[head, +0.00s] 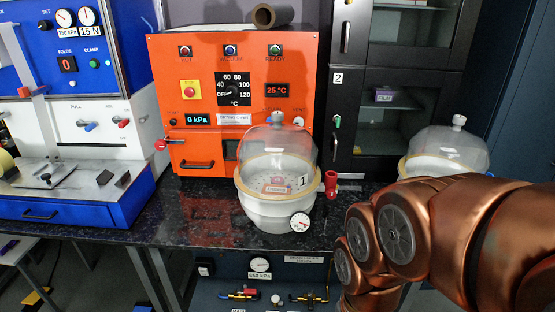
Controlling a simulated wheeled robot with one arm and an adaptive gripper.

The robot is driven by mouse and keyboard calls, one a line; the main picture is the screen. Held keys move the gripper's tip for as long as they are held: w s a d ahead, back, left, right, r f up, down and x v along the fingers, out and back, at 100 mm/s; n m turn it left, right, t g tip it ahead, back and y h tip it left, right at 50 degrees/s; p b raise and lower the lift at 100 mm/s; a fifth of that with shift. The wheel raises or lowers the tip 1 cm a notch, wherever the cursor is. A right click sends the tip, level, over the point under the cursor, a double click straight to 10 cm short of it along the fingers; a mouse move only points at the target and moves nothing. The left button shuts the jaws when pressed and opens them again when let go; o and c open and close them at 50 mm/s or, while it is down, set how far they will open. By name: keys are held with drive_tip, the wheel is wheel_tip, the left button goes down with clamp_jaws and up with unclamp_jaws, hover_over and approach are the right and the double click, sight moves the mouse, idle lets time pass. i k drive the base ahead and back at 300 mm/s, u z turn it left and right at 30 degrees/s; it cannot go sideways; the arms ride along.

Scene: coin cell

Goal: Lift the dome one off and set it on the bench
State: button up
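A clear dome (278,150) with a pale knob on top sits on a round white base (270,211) with a yellowish rim. A label "1" shows at its front right. Small items, one with a pinkish label, show inside through the clear wall. A round gauge (300,222) is on the front of the base. The base stands on the dark speckled bench (205,215), in front of the orange machine. My copper arm crosses the lower right of the head view. My gripper is not in view.
A second clear dome (446,148) stands at the right, partly hidden behind my arm. A red fitting (330,184) is close to the right of base one. The orange machine (185,80) and black cabinet (400,120) stand behind. Bare bench shows left of the base.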

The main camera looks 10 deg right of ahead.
sight(278, 160)
drive_tip(key=z, duration=1.6)
drive_tip(key=i, duration=1)
drive_tip(key=u, duration=2.5)
